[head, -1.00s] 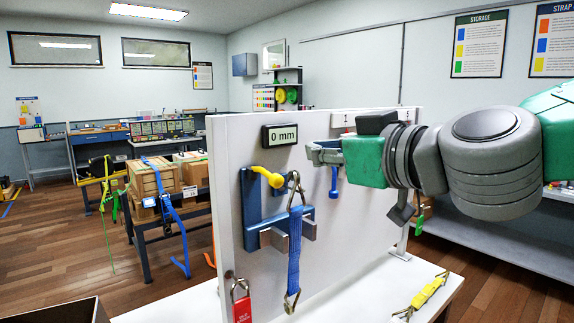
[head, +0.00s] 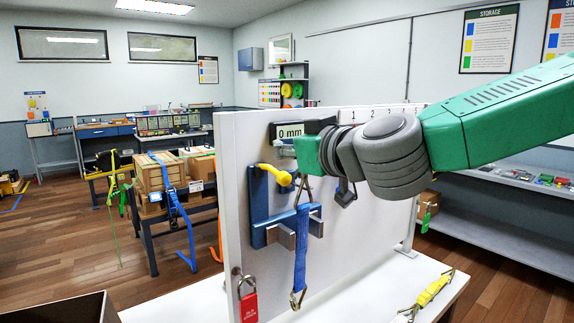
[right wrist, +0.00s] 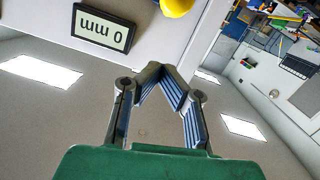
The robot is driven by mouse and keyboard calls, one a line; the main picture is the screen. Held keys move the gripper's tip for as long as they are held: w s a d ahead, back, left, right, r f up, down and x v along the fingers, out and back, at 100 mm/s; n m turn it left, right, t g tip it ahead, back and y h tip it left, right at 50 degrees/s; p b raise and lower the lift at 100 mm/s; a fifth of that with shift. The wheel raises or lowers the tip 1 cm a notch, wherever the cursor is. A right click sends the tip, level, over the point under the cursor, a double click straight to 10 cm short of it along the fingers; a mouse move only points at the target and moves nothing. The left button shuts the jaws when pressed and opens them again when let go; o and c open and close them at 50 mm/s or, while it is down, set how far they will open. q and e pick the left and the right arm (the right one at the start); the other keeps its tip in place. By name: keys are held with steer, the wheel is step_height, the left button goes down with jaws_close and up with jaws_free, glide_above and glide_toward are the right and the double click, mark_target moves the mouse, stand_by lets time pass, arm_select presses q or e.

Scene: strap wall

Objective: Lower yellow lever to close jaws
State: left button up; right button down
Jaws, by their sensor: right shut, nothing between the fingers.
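The yellow lever (head: 275,174), with a round knob, sticks out from a blue clamp plate (head: 258,200) on the white panel. Its yellow knob (right wrist: 176,7) shows at the top edge of the right wrist view. Two grey jaw blocks (head: 286,238) sit low on the clamp, with a blue strap (head: 301,245) hanging in front of them from a metal ring. My right gripper (head: 283,149) is shut and empty, just above the lever and below the display; I cannot tell whether it touches. Its fingers (right wrist: 162,80) also show in the right wrist view. My left gripper is out of view.
A display reading 0 mm (head: 289,131) is on the panel, partly behind my right gripper. A red padlock (head: 248,300) hangs at the panel's lower left. A yellow strap (head: 430,292) lies on the white bench at right.

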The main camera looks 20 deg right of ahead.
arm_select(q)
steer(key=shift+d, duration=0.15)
arm_select(e)
steer(key=f, duration=0.2)
steer(key=d+f, duration=0.1)
steer(key=shift+w+f, duration=0.15)
steer(key=shift+f, duration=0.25)
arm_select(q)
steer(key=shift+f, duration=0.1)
arm_select(e)
steer(key=shift+a, duration=0.1)
